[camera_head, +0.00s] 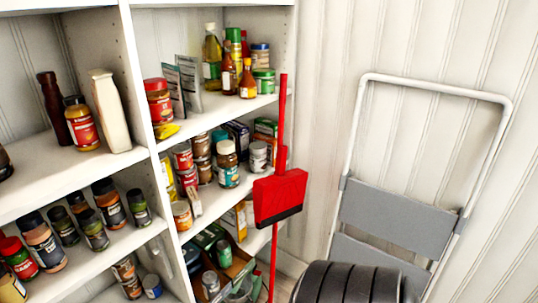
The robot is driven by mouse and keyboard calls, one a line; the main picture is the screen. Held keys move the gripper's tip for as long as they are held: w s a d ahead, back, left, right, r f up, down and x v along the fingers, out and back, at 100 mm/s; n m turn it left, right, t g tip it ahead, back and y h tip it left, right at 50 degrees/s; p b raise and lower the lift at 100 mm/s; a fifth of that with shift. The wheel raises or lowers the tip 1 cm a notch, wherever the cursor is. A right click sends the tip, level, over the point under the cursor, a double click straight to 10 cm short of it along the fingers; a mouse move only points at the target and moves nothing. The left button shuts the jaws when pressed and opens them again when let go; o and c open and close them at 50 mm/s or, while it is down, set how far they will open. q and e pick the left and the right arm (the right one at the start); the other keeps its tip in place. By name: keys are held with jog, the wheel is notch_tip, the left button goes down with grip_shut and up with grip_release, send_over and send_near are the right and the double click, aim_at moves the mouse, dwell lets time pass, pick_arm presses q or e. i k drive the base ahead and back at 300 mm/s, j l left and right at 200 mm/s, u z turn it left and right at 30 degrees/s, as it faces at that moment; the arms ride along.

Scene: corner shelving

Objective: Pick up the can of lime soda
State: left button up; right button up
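I cannot clearly identify the can of lime soda. A small green can-like container (224,252) stands in an open box on the low right shelf, but its label is too small to read. A grey-topped can (211,284) stands in front of it. Neither of my grippers is in view.
White corner shelves (70,180) hold several jars, bottles and cans. A red dustpan (280,197) with a long handle stands upright before the right shelf edge. A folded grey step ladder (400,218) leans on the panelled wall. A dark ribbed shape (348,284) is at the bottom edge.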

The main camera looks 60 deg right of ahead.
aim_at(223, 248)
jog(key=z, duration=1.65)
